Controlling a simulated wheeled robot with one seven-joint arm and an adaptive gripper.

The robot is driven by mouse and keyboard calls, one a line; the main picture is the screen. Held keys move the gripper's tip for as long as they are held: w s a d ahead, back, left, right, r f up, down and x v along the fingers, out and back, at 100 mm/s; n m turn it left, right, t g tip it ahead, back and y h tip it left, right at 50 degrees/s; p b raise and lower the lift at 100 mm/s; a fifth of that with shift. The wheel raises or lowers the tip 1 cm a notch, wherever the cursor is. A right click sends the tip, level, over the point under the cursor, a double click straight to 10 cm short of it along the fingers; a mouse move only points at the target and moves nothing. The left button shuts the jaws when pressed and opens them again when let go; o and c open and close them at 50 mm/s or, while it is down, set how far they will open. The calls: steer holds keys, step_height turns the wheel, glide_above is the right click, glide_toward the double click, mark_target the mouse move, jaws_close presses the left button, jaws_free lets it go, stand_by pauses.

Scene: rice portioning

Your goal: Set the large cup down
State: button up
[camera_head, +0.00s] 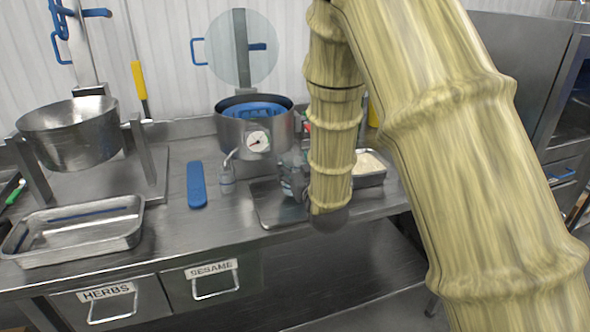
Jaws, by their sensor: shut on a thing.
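My gripper (292,178) is low over the grey metal tray or board (268,212) on the steel counter, just left of my arm's end link. It is shut on what I take to be the large cup. My arm and the gripper body hide most of that spot, so I cannot make out the cup's outline or whether it touches the surface.
A steel pot (230,130) with a dial and blue inside stands behind. A rice tray (370,178) is right of my arm. A blue strip (196,185), an empty tray (135,215) and a bowl (70,145) on a stand are left. Drawers (110,308) line the front.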

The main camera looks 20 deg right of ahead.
steer(key=shift+r, duration=0.8)
steer(key=s+a+r+p, duration=0.1)
steer(key=s+a+p, duration=0.2)
steer(key=s, duration=1)
steer(key=shift+a+r, duration=0.35)
steer(key=shift+a, duration=0.05)
steer(key=p, duration=0.4)
steer(key=shift+s+a, duration=0.1)
steer(key=shift+s, duration=0.05)
steer(key=shift+s+a+p, duration=0.2)
steer(key=shift+s+p, duration=0.8)
steer(key=shift+p, duration=2.9)
